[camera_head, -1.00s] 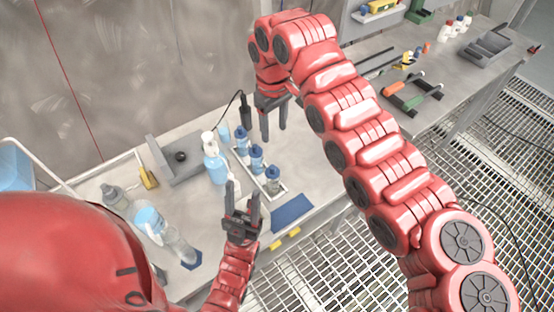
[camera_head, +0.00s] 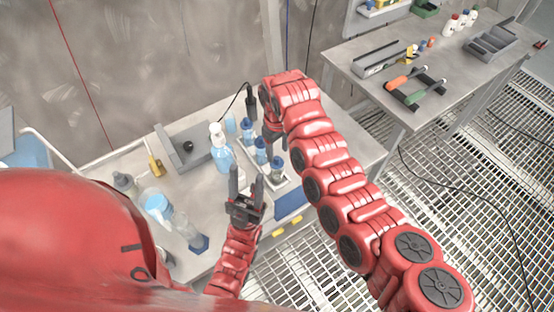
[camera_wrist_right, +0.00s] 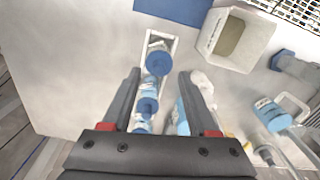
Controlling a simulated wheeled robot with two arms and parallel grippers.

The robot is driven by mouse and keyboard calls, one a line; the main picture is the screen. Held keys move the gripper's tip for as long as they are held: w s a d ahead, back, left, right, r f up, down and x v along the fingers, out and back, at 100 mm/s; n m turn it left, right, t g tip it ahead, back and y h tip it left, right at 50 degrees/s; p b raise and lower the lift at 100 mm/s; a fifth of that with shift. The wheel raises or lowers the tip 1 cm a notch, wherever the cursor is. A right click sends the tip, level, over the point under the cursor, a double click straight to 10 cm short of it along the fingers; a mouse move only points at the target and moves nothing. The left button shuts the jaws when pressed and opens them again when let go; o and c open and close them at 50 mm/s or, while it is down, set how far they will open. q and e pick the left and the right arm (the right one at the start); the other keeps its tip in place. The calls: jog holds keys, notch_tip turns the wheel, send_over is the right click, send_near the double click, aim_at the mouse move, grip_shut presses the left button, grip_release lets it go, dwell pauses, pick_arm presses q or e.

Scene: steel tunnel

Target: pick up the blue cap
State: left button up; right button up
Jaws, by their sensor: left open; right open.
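Several small bottles with blue caps stand in a white rack (camera_head: 284,185). Their caps show at the back (camera_head: 247,122), middle (camera_head: 260,142) and front (camera_head: 277,161); I cannot tell which one the task means. My right gripper (camera_head: 275,137) is open, fingers pointing down, above or beside the rack, and partly hides it. In the right wrist view, blue caps (camera_wrist_right: 158,62) and (camera_wrist_right: 148,105) lie in line between the open fingers of this gripper (camera_wrist_right: 160,82), with nothing gripped. My left gripper (camera_head: 247,182) is open and empty, in front of the rack.
Larger bottles (camera_head: 160,205) and a grey holder (camera_head: 181,158) are at the left. A second bench (camera_head: 365,62) holds tools.

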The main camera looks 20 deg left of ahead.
aim_at(277, 158)
jog(key=f, duration=0.1)
jog(key=f+p, duration=0.1)
jog(key=shift+w+a+f+p, duration=0.1)
jog(key=shift+a+f+p, duration=0.1)
jog(key=shift+f+p, duration=0.15)
jog(key=shift+w+f, duration=0.1)
jog(key=shift+f, duration=0.75)
grip_shut()
